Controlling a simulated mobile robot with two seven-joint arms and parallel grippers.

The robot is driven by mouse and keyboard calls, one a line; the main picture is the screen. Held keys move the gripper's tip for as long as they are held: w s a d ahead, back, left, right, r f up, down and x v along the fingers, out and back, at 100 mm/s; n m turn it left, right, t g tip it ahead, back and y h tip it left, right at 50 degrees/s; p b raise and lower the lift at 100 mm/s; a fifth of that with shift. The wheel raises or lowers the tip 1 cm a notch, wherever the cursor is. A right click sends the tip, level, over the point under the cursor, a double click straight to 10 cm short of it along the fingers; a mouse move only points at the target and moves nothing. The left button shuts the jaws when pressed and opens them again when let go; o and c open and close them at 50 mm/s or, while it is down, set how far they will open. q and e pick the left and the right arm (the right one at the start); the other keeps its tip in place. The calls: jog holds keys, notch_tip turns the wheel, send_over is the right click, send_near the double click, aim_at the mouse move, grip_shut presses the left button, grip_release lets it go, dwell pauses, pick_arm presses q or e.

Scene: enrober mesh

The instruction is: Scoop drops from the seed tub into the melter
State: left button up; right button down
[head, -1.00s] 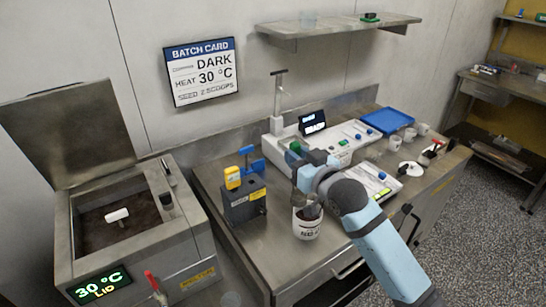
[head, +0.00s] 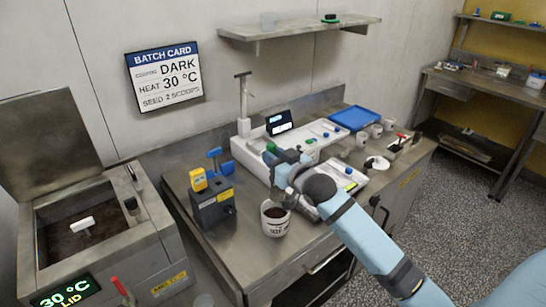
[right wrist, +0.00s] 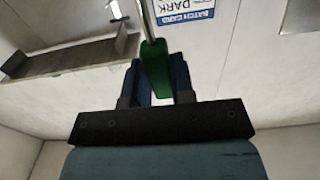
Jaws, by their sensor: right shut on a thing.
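The seed tub (head: 276,226) is a white labelled pot with brown drops inside, standing near the front of the steel bench. My right gripper (head: 274,160) is above and behind the tub, shut on the scoop's green handle. In the right wrist view the green handle (right wrist: 154,70) sits between the fingers, with a metal shaft running up from it. The scoop's bowl is out of that view, and I cannot tell its load. The melter (head: 150,255) at left has its lid raised. Dark brown chocolate and a white piece show inside. My left gripper is not in view.
A dark box with yellow and blue parts (head: 212,208) stands between melter and tub. A white machine (head: 245,150) is behind my right gripper. A blue tray (head: 354,117) and white cups lie further right. The batch card (head: 165,75) reads seed 2 scoops.

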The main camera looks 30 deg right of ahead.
jog(key=b, duration=0.4)
send_over(274, 188)
notch_tip(274, 188, down, 4)
jog(key=shift+f, duration=1.05)
notch_tip(274, 188, down, 2)
jog(key=shift+f+b, duration=0.2)
jog(key=shift+b, duration=0.35)
pick_arm(q)
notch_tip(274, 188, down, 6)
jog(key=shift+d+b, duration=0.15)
jog(key=shift+b, duration=0.2)
pick_arm(e)
jog(key=shift+f, duration=0.95)
jog(key=shift+r, duration=0.15)
